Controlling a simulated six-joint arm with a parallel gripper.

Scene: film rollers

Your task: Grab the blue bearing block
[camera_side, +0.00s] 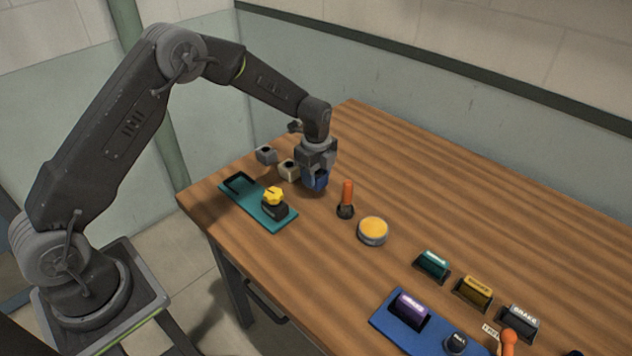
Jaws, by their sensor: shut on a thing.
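The blue bearing block (320,181) is between the fingers of my gripper (317,175), at the back left part of the wooden table. My gripper points down and is shut on the block. The fingers hide part of the block. I cannot tell whether the block touches the table.
A cream block (288,170) and a grey block (266,155) stand just left of my gripper. A teal plate (278,221) with a yellow knob (273,196) lies in front. An orange-handled tool (346,198) stands close on the right, near a yellow round button (373,231).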

